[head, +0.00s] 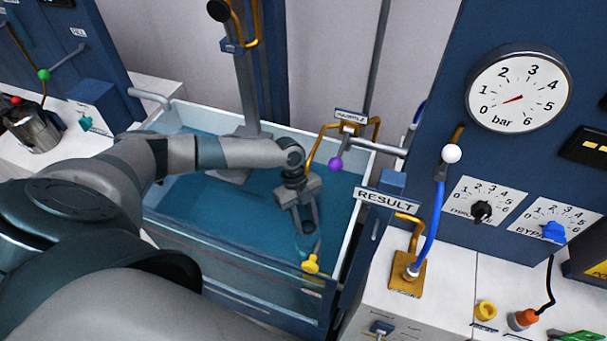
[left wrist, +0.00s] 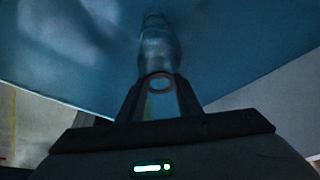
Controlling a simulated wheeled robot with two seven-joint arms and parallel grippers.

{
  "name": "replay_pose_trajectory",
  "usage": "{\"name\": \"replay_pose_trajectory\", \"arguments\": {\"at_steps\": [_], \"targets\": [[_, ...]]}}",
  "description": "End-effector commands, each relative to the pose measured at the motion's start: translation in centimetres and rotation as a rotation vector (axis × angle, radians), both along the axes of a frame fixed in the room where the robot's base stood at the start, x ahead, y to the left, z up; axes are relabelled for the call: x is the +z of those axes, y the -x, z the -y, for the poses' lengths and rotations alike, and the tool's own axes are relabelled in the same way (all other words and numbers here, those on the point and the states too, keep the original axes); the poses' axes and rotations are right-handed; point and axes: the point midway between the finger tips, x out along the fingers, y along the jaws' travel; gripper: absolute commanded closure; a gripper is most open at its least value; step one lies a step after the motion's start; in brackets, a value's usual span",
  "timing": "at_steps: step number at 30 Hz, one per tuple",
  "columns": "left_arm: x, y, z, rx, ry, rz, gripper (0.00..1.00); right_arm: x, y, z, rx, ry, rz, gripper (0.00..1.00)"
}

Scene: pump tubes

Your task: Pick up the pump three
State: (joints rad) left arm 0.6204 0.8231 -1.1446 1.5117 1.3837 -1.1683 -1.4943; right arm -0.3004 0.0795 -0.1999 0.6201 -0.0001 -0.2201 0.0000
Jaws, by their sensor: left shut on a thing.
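My left gripper (head: 314,230) is low over the right front part of the water tank (head: 192,262), pointing down. In the left wrist view, its fingers (left wrist: 158,85) are shut on a dim grey-blue, bottle-shaped thing (left wrist: 157,48). This thing is blurred, and I cannot tell whether it is pump three. In the head view, a yellow knob (head: 311,264) with a short grey stem shows just below the fingertips, at the tank's front wall. I cannot tell whether the stem touches the fingers. My right gripper is not in view.
A RESULT sign (head: 388,201) and a blue tube (head: 437,228) stand right of the tank. A purple ball knob (head: 335,165) is close behind the gripper. A panel with a gauge (head: 518,87) rises at right. A metal pot (head: 32,128) stands at far left.

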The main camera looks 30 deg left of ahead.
Motion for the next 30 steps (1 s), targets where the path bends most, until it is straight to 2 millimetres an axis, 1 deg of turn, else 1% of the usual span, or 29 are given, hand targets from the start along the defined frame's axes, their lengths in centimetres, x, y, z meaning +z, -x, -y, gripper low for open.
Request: {"name": "replay_pose_trajectory", "arguments": {"at_steps": [1, 3, 9, 15, 24, 30], "targets": [[-0.2, -1.2, -0.2, 0.003, 0.005, 0.008, 1.0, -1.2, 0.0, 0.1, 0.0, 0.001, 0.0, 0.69], [-0.2, -2.2, -0.6, 0.003, 0.005, 0.008, 1.0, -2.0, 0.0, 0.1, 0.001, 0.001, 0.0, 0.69], [-0.1, -4.8, -1.6, 0.003, 0.005, 0.007, 1.0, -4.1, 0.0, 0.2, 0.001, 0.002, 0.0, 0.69], [0.1, -6.8, -2.5, 0.002, 0.006, 0.007, 1.0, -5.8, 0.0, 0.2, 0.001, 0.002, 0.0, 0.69], [0.3, -8.4, -3.3, 0.001, 0.005, 0.006, 1.0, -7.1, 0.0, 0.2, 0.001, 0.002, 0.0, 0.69], [0.4, -8.7, -3.4, 0.001, 0.006, 0.005, 1.0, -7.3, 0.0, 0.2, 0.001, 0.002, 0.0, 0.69]]}}
